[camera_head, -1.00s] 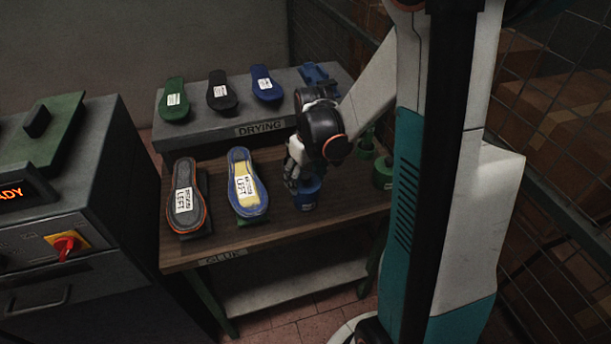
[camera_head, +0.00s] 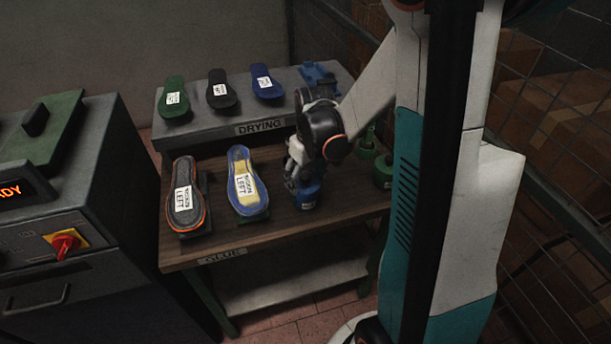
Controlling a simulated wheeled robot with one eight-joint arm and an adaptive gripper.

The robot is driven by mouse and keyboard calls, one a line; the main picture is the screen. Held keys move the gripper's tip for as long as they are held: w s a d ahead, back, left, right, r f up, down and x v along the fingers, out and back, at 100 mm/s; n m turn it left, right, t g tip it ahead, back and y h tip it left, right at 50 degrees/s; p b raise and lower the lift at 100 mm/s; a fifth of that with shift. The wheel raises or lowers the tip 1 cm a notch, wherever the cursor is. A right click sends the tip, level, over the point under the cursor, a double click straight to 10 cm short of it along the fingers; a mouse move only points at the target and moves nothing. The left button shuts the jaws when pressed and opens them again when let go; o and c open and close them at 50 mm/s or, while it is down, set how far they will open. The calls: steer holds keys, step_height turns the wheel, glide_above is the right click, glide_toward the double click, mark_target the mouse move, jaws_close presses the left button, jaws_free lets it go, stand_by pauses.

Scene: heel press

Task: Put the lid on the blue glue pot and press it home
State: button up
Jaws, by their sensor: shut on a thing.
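The blue glue pot (camera_head: 306,194) stands on the wooden table, to the right of the soles. My gripper (camera_head: 295,180) is right above the pot, pointing down, with its fingers at the pot's top. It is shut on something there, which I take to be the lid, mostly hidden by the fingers. I cannot tell whether the lid touches the pot or how it sits on it.
Two soles marked LEFT, one with orange edging (camera_head: 185,200) and one blue and yellow (camera_head: 246,182), rest left of the pot. Green pots (camera_head: 383,172) stand to its right. Behind is the raised DRYING shelf (camera_head: 200,128) with several soles. A machine (camera_head: 70,215) stands at left.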

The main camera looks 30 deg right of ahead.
mark_target(304, 174)
steer(key=shift+f+b, duration=0.45)
stand_by(0.9)
steer(key=o, duration=0.9)
steer(key=shift+o, duration=1)
steer(key=shift+r, duration=0.1)
steer(key=shift+r+p, duration=2.55)
steer(key=shift+r, duration=0.9)
